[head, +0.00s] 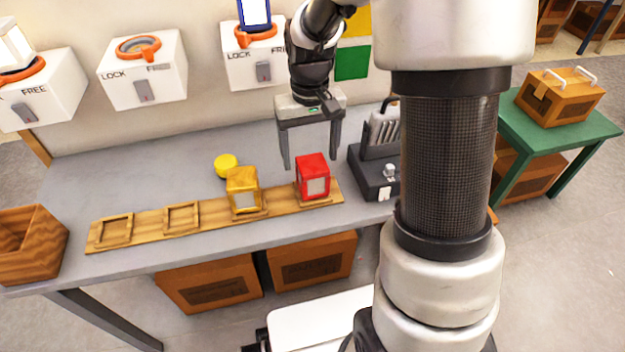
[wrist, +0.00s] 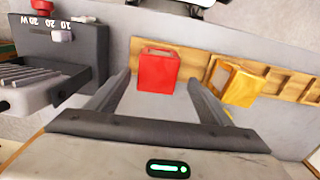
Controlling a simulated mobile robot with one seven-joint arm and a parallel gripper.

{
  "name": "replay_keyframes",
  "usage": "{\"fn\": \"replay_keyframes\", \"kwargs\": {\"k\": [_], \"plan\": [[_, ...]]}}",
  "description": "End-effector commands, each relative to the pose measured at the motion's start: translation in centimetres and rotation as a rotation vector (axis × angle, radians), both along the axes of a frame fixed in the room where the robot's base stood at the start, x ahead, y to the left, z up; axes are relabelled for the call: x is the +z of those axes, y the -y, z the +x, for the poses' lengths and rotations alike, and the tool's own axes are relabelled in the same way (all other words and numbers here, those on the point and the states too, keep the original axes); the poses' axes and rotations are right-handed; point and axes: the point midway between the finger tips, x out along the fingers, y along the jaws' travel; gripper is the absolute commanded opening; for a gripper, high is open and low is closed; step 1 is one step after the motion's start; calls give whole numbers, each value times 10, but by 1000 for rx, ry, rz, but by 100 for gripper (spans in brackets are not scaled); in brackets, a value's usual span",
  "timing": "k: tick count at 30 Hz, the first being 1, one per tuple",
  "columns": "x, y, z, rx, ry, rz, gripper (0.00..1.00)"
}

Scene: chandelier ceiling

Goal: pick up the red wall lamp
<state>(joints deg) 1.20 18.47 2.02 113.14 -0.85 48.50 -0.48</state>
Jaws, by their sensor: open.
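The red wall lamp (head: 313,176) is a small red box with a pale front panel. It stands upright at the right end of the wooden holder strip (head: 215,211) on the grey table. My gripper (head: 313,165) is open, fingers pointing down, just behind and above the lamp in the head view. In the wrist view the red lamp (wrist: 158,70) appears beyond the fingertips, between the two fingers (wrist: 158,82). Nothing is held. Whether a finger touches the lamp cannot be told.
A yellow lamp (head: 243,190) stands on the strip left of the red one, with a yellow round piece (head: 226,165) behind it. A wooden crate (head: 28,245) is at the left end. White LOCK/FREE boxes (head: 143,70) hang behind.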

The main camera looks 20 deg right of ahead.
Motion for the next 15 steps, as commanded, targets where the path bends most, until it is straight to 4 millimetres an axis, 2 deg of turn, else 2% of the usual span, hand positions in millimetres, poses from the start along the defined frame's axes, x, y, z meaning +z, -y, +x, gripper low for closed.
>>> {"fn": "replay_keyframes", "kwargs": {"k": [1, 3, 10, 15], "plan": [[-11, 0, 0, 0, -2, 0, 73], [-19, 0, 0, 0, 0, 0, 73], [-34, 1, -1, 0, 0, 0, 73], [-61, 5, -3, -1, -2, 0, 73]]}}
